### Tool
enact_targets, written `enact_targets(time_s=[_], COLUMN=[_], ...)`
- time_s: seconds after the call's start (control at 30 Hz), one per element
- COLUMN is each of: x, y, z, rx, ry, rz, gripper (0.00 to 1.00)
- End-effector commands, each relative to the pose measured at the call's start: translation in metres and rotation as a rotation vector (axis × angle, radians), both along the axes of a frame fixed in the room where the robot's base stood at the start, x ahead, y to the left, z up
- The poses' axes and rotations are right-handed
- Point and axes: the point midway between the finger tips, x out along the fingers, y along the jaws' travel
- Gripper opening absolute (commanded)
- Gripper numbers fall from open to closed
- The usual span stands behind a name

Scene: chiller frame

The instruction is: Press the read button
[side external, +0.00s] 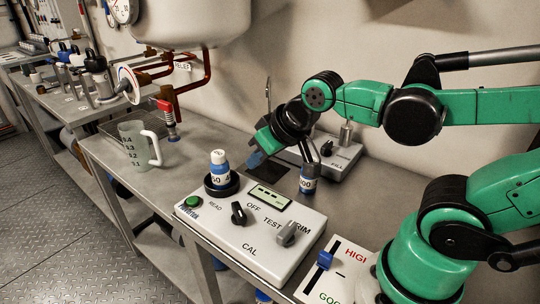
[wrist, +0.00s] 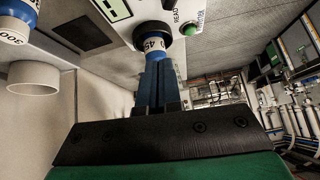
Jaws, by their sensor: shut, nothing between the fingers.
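The read button (side external: 193,202) is a green round button on the left end of a white instrument box (side external: 200,225), by the word READ. It also shows in the wrist view (wrist: 189,30), beyond the bottle. My gripper (side external: 255,160) is shut and empty, with blue fingers, above the bench behind the box, to the right of a white and blue bottle (side external: 219,171). In the wrist view my gripper's fingertips (wrist: 158,64) overlap the lower part of that bottle (wrist: 151,42). I cannot tell whether they touch it. The button appears apart from the fingers.
The bottle stands in a black round well at the box's back. The box carries a display (side external: 269,197), a black knob (side external: 238,213) and a grey knob (side external: 291,233). A second bottle (side external: 308,183) stands right of my gripper. A clear jug (side external: 137,148) is at left.

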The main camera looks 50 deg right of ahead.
Motion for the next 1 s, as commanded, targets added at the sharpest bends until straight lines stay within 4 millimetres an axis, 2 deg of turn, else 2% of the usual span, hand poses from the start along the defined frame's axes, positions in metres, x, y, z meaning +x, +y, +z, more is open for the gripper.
enact_targets(time_s=[0.23,0.4,0.5,0.7,1.0], x=[0.057,0.093,0.108,0.122,0.123], y=[0.021,0.038,0.047,0.056,0.056], z=[0.01,0.008,0.004,-0.001,-0.001], rx=[0.188,0.326,0.389,0.457,0.464], ry=[-0.064,-0.1,-0.112,-0.124,-0.126], rz=[-0.195,-0.319,-0.372,-0.426,-0.433], gripper=[0.0,0.0,0.0,0.0,0.0])
